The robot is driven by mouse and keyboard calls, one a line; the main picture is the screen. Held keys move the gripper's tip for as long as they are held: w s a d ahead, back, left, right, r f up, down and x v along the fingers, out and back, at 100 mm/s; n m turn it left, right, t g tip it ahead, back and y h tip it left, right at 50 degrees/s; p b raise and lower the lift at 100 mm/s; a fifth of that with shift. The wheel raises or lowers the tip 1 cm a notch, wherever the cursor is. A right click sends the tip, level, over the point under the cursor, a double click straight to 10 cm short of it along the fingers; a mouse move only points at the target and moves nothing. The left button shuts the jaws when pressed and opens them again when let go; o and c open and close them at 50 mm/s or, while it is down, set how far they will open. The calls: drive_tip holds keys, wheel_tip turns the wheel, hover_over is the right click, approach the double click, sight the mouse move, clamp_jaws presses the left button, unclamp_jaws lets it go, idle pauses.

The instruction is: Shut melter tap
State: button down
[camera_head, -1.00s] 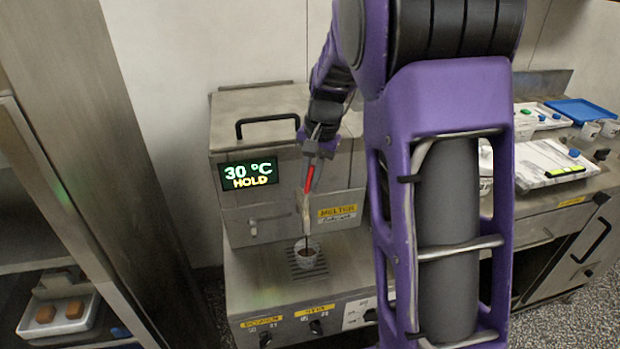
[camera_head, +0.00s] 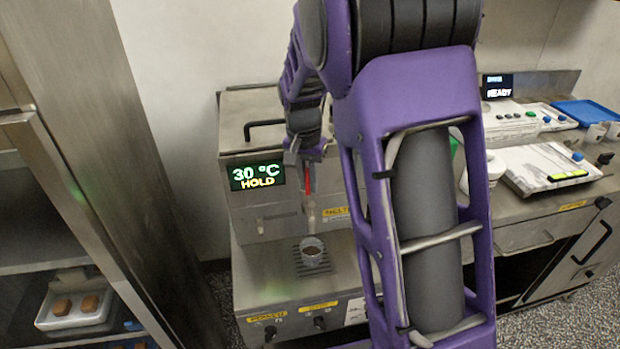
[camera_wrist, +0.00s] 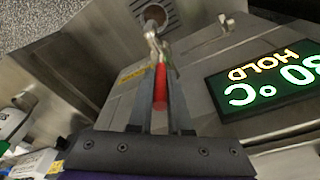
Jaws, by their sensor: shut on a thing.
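The melter (camera_head: 265,205) is a steel box with a green and yellow display reading 30 °C HOLD. Its tap has a red lever (camera_head: 308,180), standing nearly upright, above a metal spout (camera_head: 311,213). My gripper (camera_head: 306,160) is at the upper end of the lever. In the wrist view, my gripper (camera_wrist: 160,88) has its two fingers on either side of the red lever (camera_wrist: 160,90) and is shut on it. A cup (camera_head: 313,252) with brown liquid stands under the spout. I see no stream between spout and cup.
The cup stands on a slotted drip grate (camera_head: 299,262). A tall steel rack (camera_head: 95,130) with a tray (camera_head: 75,310) is at the left. A bench (camera_head: 540,225) with trays, cups and a READY display (camera_head: 497,87) is at the right. My arm hides the middle right.

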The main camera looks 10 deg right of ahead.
drive_tip(key=c, duration=0.8)
unclamp_jaws()
drive_tip(key=shift+c, duration=0.2)
drive_tip(key=shift+r, duration=0.15)
wheel_tip(320, 180, up, 17)
drive_tip(key=s+a+p, duration=0.1)
drive_tip(key=p, duration=0.1)
drive_tip(key=shift+s+a, duration=0.25)
drive_tip(key=shift+s, duration=0.1)
